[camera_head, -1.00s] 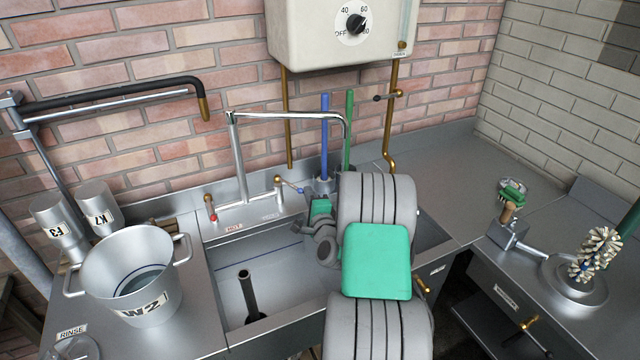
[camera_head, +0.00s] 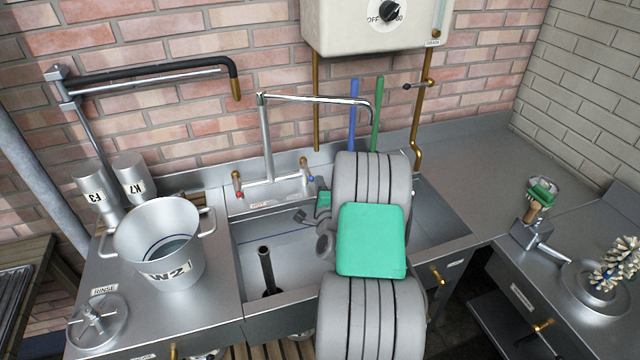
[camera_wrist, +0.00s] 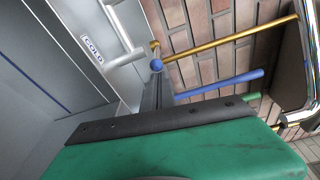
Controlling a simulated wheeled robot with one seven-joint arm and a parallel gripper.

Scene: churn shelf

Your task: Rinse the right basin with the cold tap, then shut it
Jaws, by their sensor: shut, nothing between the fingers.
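The cold tap's lever with its blue knob (camera_head: 311,178) is at the right of the mixer and points toward the front, like the red-knobbed hot lever (camera_head: 238,193). My gripper (camera_head: 322,202) is just in front of and below it, partly hidden by my arm. In the wrist view the blue knob (camera_wrist: 157,65) is just beyond the fingers of my gripper (camera_wrist: 160,90), which are shut and empty; I cannot tell if they touch. The swing spout (camera_head: 330,98) reaches right. My arm hides most of the right basin (camera_head: 432,222); I see no water running.
The left basin (camera_head: 250,255) holds an upright standpipe (camera_head: 267,268). A pot marked W2 (camera_head: 160,245) stands on the left drainboard. Brass pipes (camera_head: 424,110) run down from the wall heater (camera_head: 375,25). The right counter (camera_head: 470,165) is clear at the back.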

